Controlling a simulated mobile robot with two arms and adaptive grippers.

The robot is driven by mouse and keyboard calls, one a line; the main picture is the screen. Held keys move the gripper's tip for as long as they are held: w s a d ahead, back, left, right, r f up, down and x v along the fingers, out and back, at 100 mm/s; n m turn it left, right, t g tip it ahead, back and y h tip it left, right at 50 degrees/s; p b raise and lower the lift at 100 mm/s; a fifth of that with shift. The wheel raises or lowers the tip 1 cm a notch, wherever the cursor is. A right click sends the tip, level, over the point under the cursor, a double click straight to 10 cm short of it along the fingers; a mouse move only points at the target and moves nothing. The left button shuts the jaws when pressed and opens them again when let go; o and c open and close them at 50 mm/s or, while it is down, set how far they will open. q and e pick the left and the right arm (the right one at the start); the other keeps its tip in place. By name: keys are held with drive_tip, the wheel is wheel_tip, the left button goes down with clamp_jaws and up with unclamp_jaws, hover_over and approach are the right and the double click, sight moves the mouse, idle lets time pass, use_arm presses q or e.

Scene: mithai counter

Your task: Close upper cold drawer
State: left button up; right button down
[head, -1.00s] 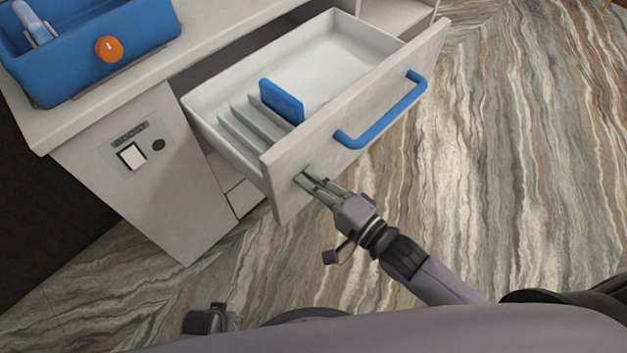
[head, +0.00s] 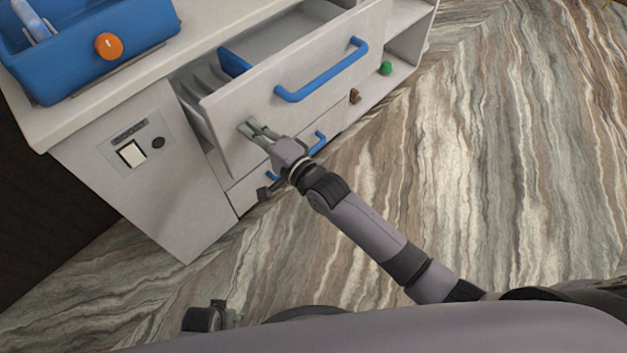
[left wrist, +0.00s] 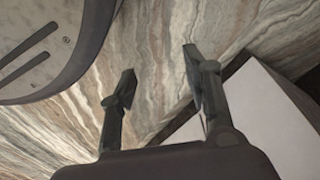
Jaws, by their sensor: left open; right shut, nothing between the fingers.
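The upper cold drawer (head: 225,118) is partly open under the counter, with a blue bar handle (head: 322,72) on its pale front. A blue divider card (head: 235,63) and grey slats show inside it. My right gripper (head: 256,131) is shut and empty, with its fingertips at the lower left part of the drawer front, left of and below the handle. They appear to touch the front. My left gripper (left wrist: 158,80) is open and empty in the left wrist view, above the marbled floor. Only a small part of it shows at the bottom of the head view (head: 225,315).
A lower drawer with a blue handle (head: 318,143) is below, shut. The floor right is clear.

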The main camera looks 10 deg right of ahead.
drive_tip(key=b+x, duration=0.2)
drive_tip(key=x, duration=0.4)
drive_tip(key=shift+w+a+f, duration=0.2)
drive_tip(key=shift+w, duration=0.05)
drive_tip(key=b+x, duration=0.2)
drive_tip(key=x, duration=0.3)
drive_tip(key=shift+w+a+b, duration=0.15)
drive_tip(key=shift+b, duration=0.2)
drive_tip(key=shift+w+r, duration=0.15)
drive_tip(key=shift+r, duration=0.2)
use_arm(q)
drive_tip(key=w+r+t, duration=0.1)
drive_tip(key=w+r, duration=0.2)
drive_tip(key=r, duration=1.4)
drive_tip(key=shift+d+r, duration=0.15)
drive_tip(key=shift+r, duration=0.25)
